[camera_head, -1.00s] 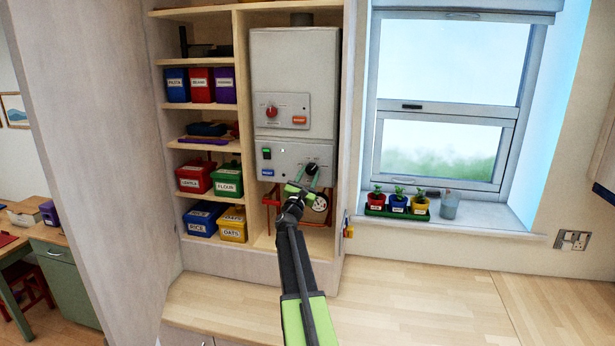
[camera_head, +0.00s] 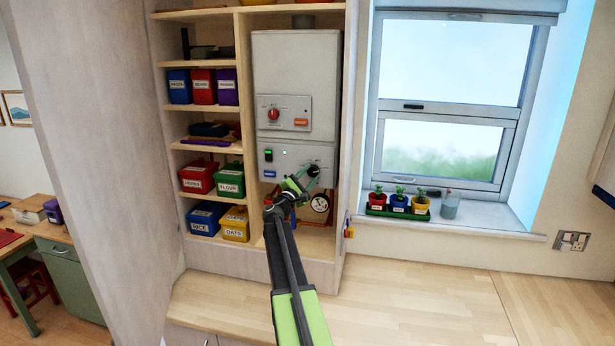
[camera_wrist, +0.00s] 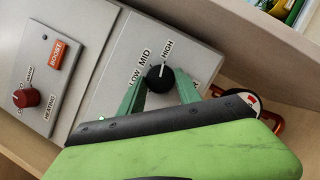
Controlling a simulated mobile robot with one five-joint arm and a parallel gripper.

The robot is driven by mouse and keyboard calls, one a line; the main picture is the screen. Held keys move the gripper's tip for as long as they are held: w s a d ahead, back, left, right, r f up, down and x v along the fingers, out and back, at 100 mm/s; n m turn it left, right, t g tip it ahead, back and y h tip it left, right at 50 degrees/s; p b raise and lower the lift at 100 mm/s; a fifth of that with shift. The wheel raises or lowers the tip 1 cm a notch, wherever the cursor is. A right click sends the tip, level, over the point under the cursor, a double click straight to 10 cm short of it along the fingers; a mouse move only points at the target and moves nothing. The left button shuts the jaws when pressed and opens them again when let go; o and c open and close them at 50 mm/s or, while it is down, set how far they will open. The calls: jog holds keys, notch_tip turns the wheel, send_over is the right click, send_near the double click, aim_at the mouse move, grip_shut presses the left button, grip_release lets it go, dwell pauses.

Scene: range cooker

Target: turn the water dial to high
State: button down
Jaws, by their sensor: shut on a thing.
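The water dial (camera_wrist: 160,78) is a round black knob with a white pointer line on a grey panel. In the wrist view LOW, MID and HIGH are printed around it. In the head view my gripper (camera_head: 303,180) reaches up to the panel from below, tilted to the right.
The boiler's upper panel has a red heating knob (camera_wrist: 26,97) and an orange BOOST button (camera_wrist: 55,55). A round gauge (camera_head: 320,203) sits just below the dial. Shelves with labelled bins, such as a green flour bin (camera_head: 230,183), stand left. The worktop (camera_head: 400,295) is clear.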

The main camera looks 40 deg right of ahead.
dwell(0.4)
jog(key=c, duration=1.1)
grip_release()
jog(key=shift+d, duration=0.1)
jog(key=shift+o, duration=1.3)
jog(key=shift+w+d+f, duration=0.1)
jog(key=shift+a, duration=0.2)
jog(key=b+v, duration=0.4)
jog(key=v, duration=1.3)
jog(key=shift+a, duration=0.1)
